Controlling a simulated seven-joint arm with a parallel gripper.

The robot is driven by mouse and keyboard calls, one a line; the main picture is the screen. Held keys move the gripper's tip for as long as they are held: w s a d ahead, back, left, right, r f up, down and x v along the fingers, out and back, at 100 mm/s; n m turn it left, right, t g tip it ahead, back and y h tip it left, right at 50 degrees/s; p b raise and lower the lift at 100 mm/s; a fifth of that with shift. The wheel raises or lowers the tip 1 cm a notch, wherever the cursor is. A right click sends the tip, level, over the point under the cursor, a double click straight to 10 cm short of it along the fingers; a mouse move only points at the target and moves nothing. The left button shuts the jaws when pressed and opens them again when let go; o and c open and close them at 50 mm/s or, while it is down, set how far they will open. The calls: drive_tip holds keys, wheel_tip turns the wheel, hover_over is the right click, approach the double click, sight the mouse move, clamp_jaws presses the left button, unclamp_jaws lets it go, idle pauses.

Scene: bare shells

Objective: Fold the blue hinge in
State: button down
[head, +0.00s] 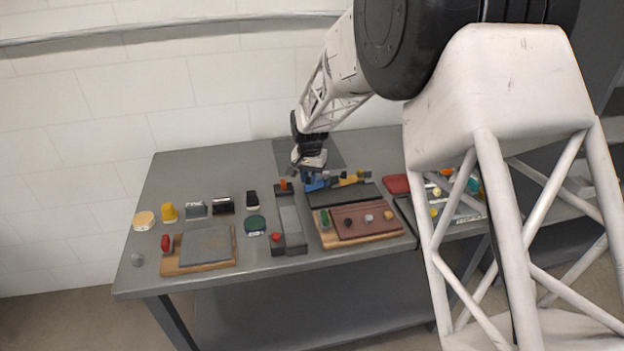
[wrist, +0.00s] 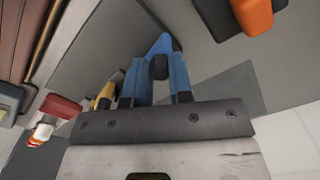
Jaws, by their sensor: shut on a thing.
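The blue hinge (wrist: 161,43) lies ahead of my gripper in the wrist view, on the table beside a dark grey panel. In the head view the hinge (head: 317,185) is a small blue patch at the back of the bench, just below the gripper. My gripper (wrist: 159,70) is shut on a dark tab of the hinge, which sits between its two blue fingers. In the head view the gripper (head: 309,172) points down over it. The fingers hide part of the hinge, so its fold angle cannot be told.
An orange-topped black block (wrist: 255,15) is to the right in the wrist view. A yellow part (wrist: 106,94) and a red part (wrist: 60,106) are to the left. The dark panel (head: 340,194) and a brown board (head: 362,235) stand in front. The bench's back left is clear.

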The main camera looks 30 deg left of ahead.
drive_tip(key=shift+w+a+m, duration=0.15)
drive_tip(key=shift+a+m, duration=0.1)
drive_tip(key=shift+m, duration=0.25)
drive_tip(key=shift+r, duration=0.1)
drive_tip(key=c, duration=1)
unclamp_jaws()
drive_tip(key=shift+r, duration=3.85)
